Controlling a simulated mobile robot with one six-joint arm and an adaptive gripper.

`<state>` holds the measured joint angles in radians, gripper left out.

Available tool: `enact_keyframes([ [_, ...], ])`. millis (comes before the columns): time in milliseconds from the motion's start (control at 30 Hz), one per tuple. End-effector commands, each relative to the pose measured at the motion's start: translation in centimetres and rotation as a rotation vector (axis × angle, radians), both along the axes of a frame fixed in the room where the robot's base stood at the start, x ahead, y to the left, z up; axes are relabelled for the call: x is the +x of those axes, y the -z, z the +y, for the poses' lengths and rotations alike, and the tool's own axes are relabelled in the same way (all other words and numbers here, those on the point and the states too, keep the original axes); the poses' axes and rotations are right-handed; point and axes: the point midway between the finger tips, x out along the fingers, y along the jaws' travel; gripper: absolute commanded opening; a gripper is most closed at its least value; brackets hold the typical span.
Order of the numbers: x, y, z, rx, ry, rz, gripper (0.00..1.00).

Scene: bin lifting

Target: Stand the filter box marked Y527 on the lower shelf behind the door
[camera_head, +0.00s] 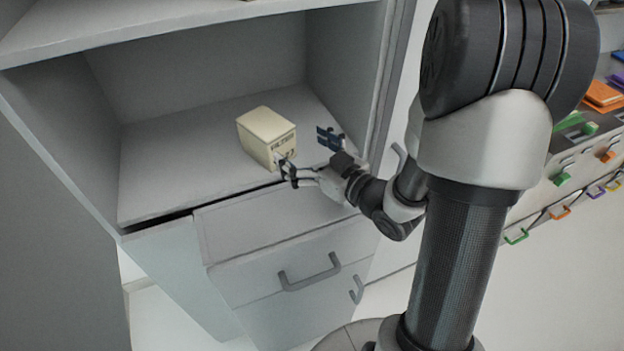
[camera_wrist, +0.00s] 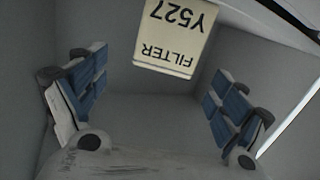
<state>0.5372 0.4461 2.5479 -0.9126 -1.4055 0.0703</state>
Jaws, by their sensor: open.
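The cream filter box (camera_head: 262,138) stands on the lower shelf (camera_head: 165,180) of the open grey cabinet, towards the front right. The wrist view shows its label, FILTER Y527, upside down on the box (camera_wrist: 172,35). My gripper (camera_head: 309,155) is open at the front right of the box, one finger near its front corner and the other to the right. In the wrist view my open gripper (camera_wrist: 160,105) has blue-padded fingers on both sides, with the box at the top of the picture between them. I see no finger closed on the box.
An upper shelf (camera_head: 180,25) overhangs the lower one. The cabinet's right wall (camera_head: 345,60) is close beyond my gripper. A drawer front with a handle (camera_head: 310,277) lies below. The shelf is bare left of the box. Coloured items (camera_head: 602,95) lie on a unit at right.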

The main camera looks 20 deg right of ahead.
Motion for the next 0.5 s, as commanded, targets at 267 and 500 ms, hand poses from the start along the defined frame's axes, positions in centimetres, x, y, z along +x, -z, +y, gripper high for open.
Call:
enact_keyframes([
  [267, 0.3, -2.1, -2.6, -0.295, 0.229, 0.272, 0.91],
  [500, -6.5, -4.7, -3.3, -0.325, 0.430, 0.568, 0.91],
])
